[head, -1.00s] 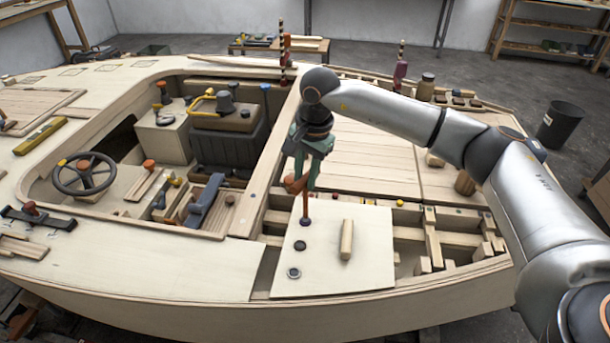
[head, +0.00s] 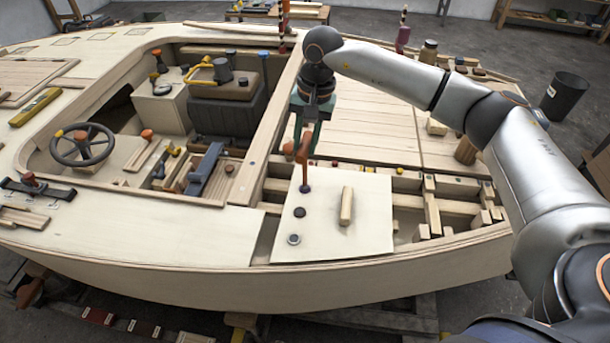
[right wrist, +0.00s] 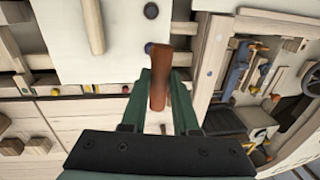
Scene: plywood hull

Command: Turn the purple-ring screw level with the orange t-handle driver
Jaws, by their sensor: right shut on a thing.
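The orange t-handle driver (head: 304,168) stands upright over the pale panel (head: 370,245). Its tip meets the purple-ring screw (head: 305,188) at the panel's upper left. My right gripper (head: 302,146) is above the panel, shut on the driver's crossbar. In the right wrist view the orange handle (right wrist: 159,85) sits between the two green fingers (right wrist: 160,98). Beyond it a dark round screw head (right wrist: 149,48) shows on the panel. How far the purple-ring screw stands proud is too small to tell. My left gripper is not in view.
Two more screws, a dark one (head: 299,212) and a grey-rimmed one (head: 293,239), sit nearer the front edge. A wooden dowel (head: 346,207) rests on the panel. Open framing with wooden blocks (head: 432,225) lies to the right. The cockpit with a steering wheel (head: 83,146) is left.

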